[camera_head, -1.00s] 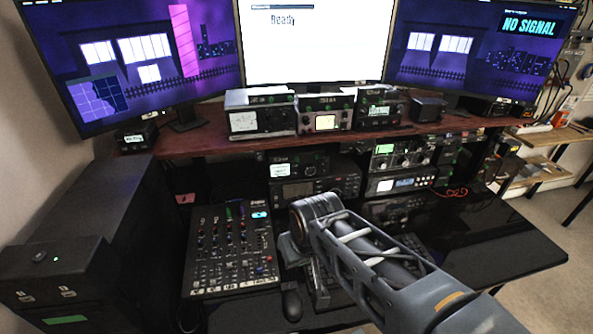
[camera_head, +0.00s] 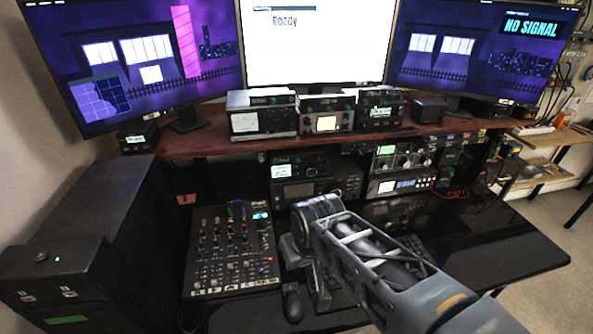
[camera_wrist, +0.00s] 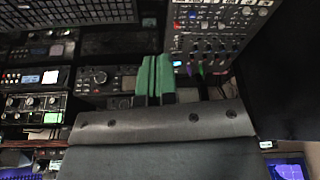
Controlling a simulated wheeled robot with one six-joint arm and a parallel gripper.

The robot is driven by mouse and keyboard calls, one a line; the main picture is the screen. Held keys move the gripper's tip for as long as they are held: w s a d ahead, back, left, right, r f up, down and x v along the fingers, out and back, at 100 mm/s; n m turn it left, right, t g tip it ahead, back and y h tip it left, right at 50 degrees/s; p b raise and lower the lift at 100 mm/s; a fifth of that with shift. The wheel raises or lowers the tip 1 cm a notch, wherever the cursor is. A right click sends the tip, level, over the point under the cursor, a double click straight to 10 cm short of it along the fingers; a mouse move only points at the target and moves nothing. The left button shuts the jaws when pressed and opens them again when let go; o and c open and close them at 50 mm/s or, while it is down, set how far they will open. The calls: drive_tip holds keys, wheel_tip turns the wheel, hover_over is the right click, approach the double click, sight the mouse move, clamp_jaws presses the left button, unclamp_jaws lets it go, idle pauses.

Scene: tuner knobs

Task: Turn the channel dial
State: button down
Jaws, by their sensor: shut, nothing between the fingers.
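My gripper (camera_wrist: 155,80) shows in the wrist view, its two green fingers together with nothing between them. In the head view, my arm hides the fingers. Beyond the fingertips lies a black radio (camera_wrist: 110,78) with knobs, which sits on the desk under the shelf in the head view (camera_head: 300,190). An audio mixer (camera_head: 232,250) with coloured knobs is left of my arm; it shows at upper right in the wrist view (camera_wrist: 212,35). I cannot tell which knob is the channel dial. The gripper touches no knob that I can see.
Several small radios and meters stand on the red-brown shelf (camera_head: 215,140) beneath three monitors. The right monitor (camera_head: 475,50) reads "NO SIGNAL". A mouse (camera_head: 292,303) and a partly hidden keyboard (camera_wrist: 30,14) lie on the desk. A black cabinet (camera_head: 90,215) stands at left. The desk's right side is clear.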

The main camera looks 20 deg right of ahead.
sight(312, 173)
drive_tip(key=c, duration=1.7)
unclamp_jaws()
drive_tip(key=shift+w, duration=0.1)
drive_tip(key=o, duration=1)
drive_tip(key=w+d+f+n+t+h+b, duration=0.1)
drive_tip(key=w+d+f+t+b, duration=0.2)
drive_tip(key=w+d, duration=0.3)
drive_tip(key=w+d+f+n+t+h+b, duration=0.1)
drive_tip(key=w+d+t, duration=0.5)
drive_tip(key=w, duration=0.6)
wheel_tip(312, 173, down, 2)
drive_tip(key=shift+w+d+f+n+h+b, duration=0.25)
drive_tip(key=shift+d+n+b, duration=0.2)
drive_tip(key=shift+b, duration=0.6)
drive_tip(key=shift+o, duration=0.7)
drive_tip(key=w+d+f+n+t+b, duration=0.2)
drive_tip(key=d+t, duration=0.1)
drive_tip(key=shift+w+d, duration=0.1)
drive_tip(key=shift+w, duration=0.2)
drive_tip(key=shift+s+d+f+n+t+y+b, duration=0.6)
drive_tip(key=shift+d+f+n+t+y+b, duration=0.95)
drive_tip(key=shift+t, duration=1.45)
drive_tip(key=p+x, duration=0.1)
drive_tip(key=x, duration=0.5)
drive_tip(key=p+x, duration=0.2)
drive_tip(key=x, duration=0.5)
drive_tip(key=shift+w+r, duration=0.1)
drive_tip(key=shift+r, duration=0.2)
drive_tip(key=shift+c, duration=0.4)
